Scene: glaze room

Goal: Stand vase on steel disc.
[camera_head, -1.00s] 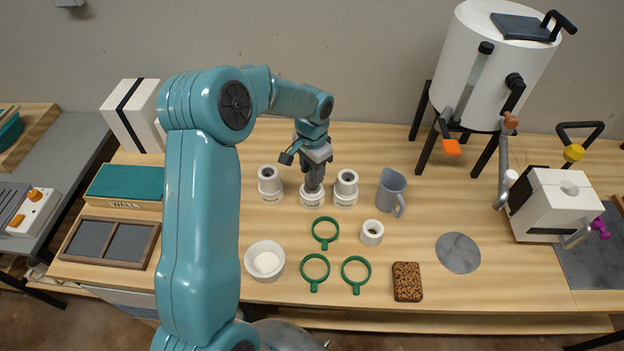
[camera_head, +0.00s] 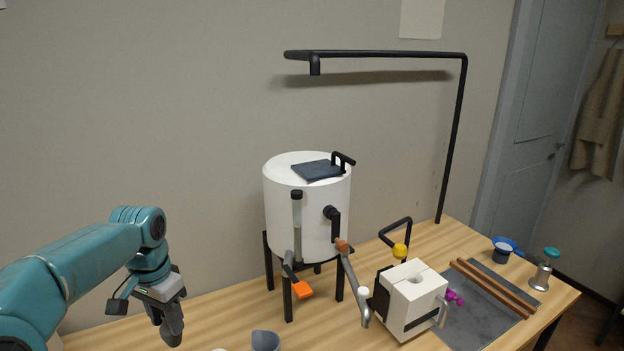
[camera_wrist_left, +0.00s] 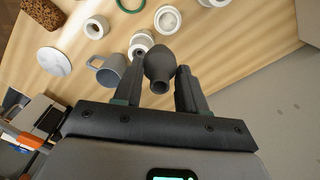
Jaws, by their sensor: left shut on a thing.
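My left gripper (camera_head: 171,330) is low at the left in the head view, pointing down. In the left wrist view its fingers (camera_wrist_left: 159,82) are shut on the dark grey vase (camera_wrist_left: 158,64), whose open neck faces the camera. The vase cannot be told apart from the fingers in the head view. A pale grey round disc (camera_wrist_left: 55,62), which looks like the steel disc, lies bare on the bench at the left in the left wrist view, apart from the vase. It is outside the head view. My right gripper is not in view.
A grey jug (camera_wrist_left: 106,71) stands between the vase and the disc in the wrist view; its top shows in the head view (camera_head: 265,341). White pots (camera_wrist_left: 168,19) and a brown speckled block (camera_wrist_left: 40,11) stand nearby. A white barrel (camera_head: 305,215) on black legs stands behind.

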